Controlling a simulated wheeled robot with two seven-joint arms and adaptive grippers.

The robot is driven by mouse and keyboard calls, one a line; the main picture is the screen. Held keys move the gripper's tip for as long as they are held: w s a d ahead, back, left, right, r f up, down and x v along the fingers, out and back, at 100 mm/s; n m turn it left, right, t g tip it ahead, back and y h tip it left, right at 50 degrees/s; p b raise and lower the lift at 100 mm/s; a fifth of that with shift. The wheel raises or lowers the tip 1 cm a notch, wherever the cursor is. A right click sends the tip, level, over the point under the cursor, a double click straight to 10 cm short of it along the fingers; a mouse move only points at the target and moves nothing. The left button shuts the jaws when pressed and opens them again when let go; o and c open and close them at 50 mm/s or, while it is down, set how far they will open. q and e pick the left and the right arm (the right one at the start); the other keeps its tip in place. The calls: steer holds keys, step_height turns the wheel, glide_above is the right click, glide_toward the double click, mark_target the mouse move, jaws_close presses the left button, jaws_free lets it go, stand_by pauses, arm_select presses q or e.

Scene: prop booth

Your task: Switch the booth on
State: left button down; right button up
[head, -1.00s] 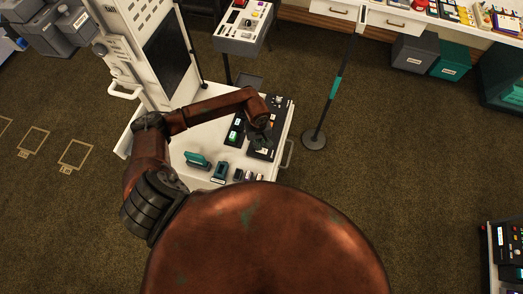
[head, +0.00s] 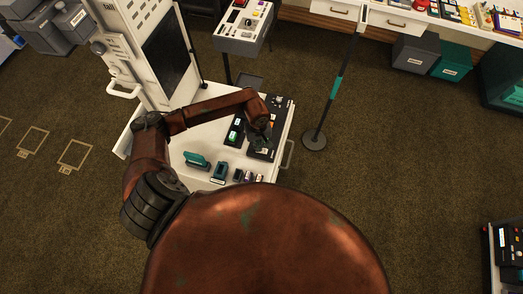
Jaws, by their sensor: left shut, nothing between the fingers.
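A black control panel (head: 279,108) lies on the white booth shelf (head: 186,141), with a pale knob near its far end. A narrower black panel with a green button (head: 233,136) lies just left of it. My left arm reaches in from the left over the shelf. My left gripper (head: 264,144) is shut and empty, pointing down over the near part of the black panel. It hides part of that panel, and I cannot tell whether it touches it. The white booth cabinet with a dark screen (head: 168,58) stands behind the shelf. My right gripper is not in view.
Teal and dark small items (head: 197,160) stand along the shelf's near edge. A stand with a round base (head: 314,139) is to the right. A grey console (head: 244,30) stands behind. Open carpet (head: 420,150) lies on the right.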

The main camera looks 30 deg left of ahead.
arm_select(q)
steer(key=shift+r+p, duration=0.9)
steer(key=shift+r, duration=1.45)
steer(key=shift+r+p, duration=0.45)
steer(key=shift+r, duration=0.7)
steer(key=shift+f, duration=0.1)
